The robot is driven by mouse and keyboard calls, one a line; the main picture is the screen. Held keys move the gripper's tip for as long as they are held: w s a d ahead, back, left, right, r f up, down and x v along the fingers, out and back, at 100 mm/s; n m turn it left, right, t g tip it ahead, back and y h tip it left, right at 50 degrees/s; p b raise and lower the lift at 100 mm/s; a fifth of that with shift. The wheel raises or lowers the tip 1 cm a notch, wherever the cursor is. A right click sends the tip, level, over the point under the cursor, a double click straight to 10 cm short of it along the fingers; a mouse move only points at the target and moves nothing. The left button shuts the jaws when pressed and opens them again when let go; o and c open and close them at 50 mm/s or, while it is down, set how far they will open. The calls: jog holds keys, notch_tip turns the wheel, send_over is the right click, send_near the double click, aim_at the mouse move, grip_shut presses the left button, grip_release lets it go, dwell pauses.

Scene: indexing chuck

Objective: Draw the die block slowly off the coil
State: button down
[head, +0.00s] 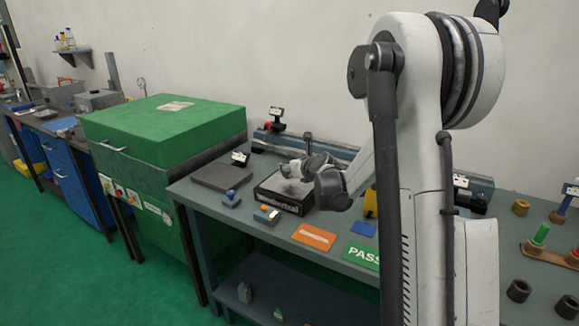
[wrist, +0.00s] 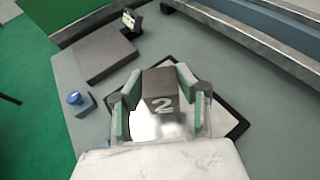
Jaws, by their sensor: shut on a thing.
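The die block (wrist: 160,90), a dark grey block marked with a white 2, sits between the green-padded fingers of my gripper (wrist: 159,84) in the wrist view. My gripper is shut on it. The block is over the coil, a low box with a pale top and a black rim (wrist: 237,128). In the head view, the coil (head: 284,201) has white lettering on its front, and my gripper (head: 298,167) is above it. The block cannot be made out clearly in the head view. Whether it touches the coil's top, I cannot tell.
A dark flat plate (head: 222,177) lies left of the coil, with a small blue-knobbed item (head: 231,198) in front of it. An orange card (head: 314,236) and a green PASS card (head: 362,256) lie to the right. A rail runs behind.

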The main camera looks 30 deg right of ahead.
jog(key=shift+r, duration=0.1)
jog(key=shift+r+p, duration=2.25)
jog(key=shift+r, duration=2.2)
jog(key=shift+s, duration=0.1)
jog(key=s+d, duration=0.2)
jog(key=s, duration=0.5)
jog(key=shift+s+d+r, duration=0.3)
jog(key=shift+s+r, duration=0.05)
jog(key=shift+r, duration=0.1)
jog(key=s+d+r, duration=0.1)
jog(key=s+d, duration=0.1)
jog(key=s, duration=0.5)
jog(key=shift+s+d, duration=0.3)
jog(key=shift+s, duration=0.1)
jog(key=s+d+r, duration=0.1)
jog(key=s+d, duration=0.1)
jog(key=s, duration=0.6)
jog(key=shift+d+p, duration=0.25)
jog(key=shift+p, duration=0.15)
